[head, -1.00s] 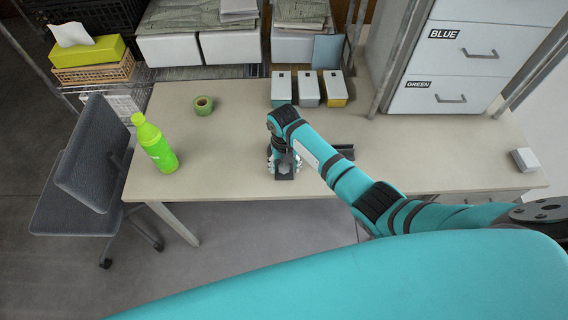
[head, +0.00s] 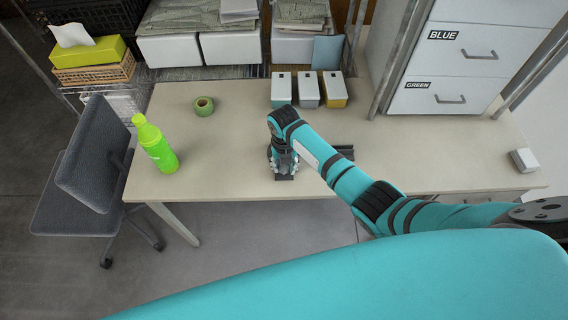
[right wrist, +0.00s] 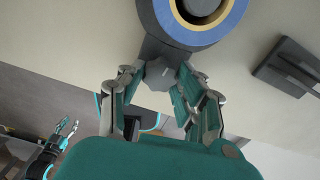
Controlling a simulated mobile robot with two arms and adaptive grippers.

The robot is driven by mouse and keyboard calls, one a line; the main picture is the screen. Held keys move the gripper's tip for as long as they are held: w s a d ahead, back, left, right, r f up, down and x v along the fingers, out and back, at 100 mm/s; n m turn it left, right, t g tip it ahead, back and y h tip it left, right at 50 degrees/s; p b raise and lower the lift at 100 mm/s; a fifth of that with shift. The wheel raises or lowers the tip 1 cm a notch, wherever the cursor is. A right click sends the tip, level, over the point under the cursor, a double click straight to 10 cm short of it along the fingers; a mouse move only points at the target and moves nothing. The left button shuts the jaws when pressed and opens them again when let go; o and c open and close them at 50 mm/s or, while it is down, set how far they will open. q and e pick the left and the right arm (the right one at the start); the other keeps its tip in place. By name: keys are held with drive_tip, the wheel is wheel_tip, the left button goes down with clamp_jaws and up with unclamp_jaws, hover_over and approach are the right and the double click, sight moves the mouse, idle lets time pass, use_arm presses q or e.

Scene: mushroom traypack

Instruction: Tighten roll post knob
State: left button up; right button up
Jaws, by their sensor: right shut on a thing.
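The roll post knob (right wrist: 160,73) is a small grey faceted piece on a dark holder, below a blue-rimmed roll (right wrist: 186,32) with a yellowish inner ring. My right gripper (head: 284,168) points down at the front edge of the table. In the right wrist view its two fingers touch the knob from both sides and are shut on it. In the head view the arm and gripper hide the knob and most of the roll. My left gripper (right wrist: 66,130) shows only in the right wrist view, at the lower left, away from the table, with its fingers apart and empty.
Several small boxes (head: 308,90) stand at the back. A dark flat block (right wrist: 288,66) lies right of the roll. The table's left middle is clear.

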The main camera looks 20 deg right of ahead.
drive_tip(key=m+p, duration=0.2)
drive_tip(key=m, duration=0.2)
drive_tip(key=shift+r, duration=0.2)
drive_tip(key=m+p, duration=0.2)
drive_tip(key=m, duration=0.3)
drive_tip(key=m+p, duration=0.1)
drive_tip(key=m, duration=0.4)
drive_tip(key=shift+w, duration=0.1)
drive_tip(key=m+p, duration=0.1)
drive_tip(key=m, duration=0.4)
drive_tip(key=m+p, duration=0.1)
drive_tip(key=m, duration=0.4)
drive_tip(key=shift+f+m, duration=0.1)
drive_tip(key=shift+m, duration=0.3)
drive_tip(key=m+p, duration=0.1)
drive_tip(key=m, duration=1)
drive_tip(key=shift+m+p, duration=0.35)
drive_tip(key=shift+m, duration=1.85)
